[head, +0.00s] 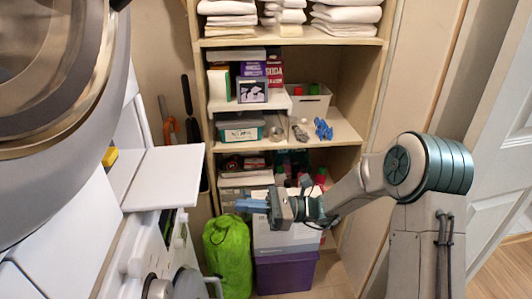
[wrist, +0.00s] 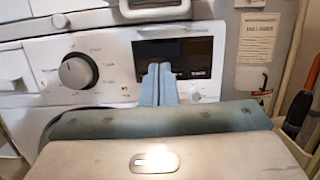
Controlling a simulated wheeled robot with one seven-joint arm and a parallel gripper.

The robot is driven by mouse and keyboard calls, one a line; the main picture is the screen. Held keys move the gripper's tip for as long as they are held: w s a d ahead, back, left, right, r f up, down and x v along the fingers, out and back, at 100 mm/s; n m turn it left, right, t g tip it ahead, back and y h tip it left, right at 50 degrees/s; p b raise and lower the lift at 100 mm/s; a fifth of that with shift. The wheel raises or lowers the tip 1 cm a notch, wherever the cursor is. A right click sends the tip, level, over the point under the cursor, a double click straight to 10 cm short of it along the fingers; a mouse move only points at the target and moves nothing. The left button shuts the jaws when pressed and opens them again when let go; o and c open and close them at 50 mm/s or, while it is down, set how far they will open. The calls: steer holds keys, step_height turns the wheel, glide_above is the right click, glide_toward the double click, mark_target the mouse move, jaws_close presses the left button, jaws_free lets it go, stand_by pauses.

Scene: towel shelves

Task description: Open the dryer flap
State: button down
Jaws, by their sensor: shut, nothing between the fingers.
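A white flat panel (head: 165,178), which may be the dryer flap, juts out from the white machine front at the left, below a large round door (head: 55,75). I cannot tell for certain that it is the flap. My gripper (head: 240,205) is to the right of the panel and a little lower, with clear air between them. Its blue-grey fingers (wrist: 157,85) are together and empty. In the wrist view they point at the machine's control front, by the dark display (wrist: 172,58). A light handle (wrist: 155,9) shows above the display.
A round knob (wrist: 78,72) is left of the display. Wooden shelves (head: 225,43) hold towels, boxes and bottles. A green bag (head: 228,260) and a purple box (head: 286,272) stand below. A white door (head: 505,130) is at the right.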

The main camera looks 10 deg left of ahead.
steer(key=s+d+r+n+h+p, duration=0.35)
steer(key=s+d+n+h, duration=0.35)
steer(key=s+d+h, duration=0.25)
steer(key=s+d+r+n+t+h+p, duration=0.2)
steer(key=s+d+r+n+t+h, duration=0.1)
steer(key=d, duration=0.6)
steer(key=s+d+r+n+t+h+p, duration=0.3)
steer(key=d+t+h, duration=0.2)
steer(key=d, duration=0.5)
steer(key=shift+d+r+n+t+h, duration=0.15)
steer(key=shift+d+n+t+h, duration=0.2)
steer(key=shift+h, duration=0.4)
steer(key=c, duration=2.1)
jaws_free()
steer(key=shift+s+d+r+p, duration=0.1)
steer(key=shift+d+r+p, duration=0.1)
steer(key=shift+p, duration=0.1)
steer(key=o, duration=0.6)
steer(key=shift+d+n+t, duration=0.25)
steer(key=shift+o, duration=0.2)
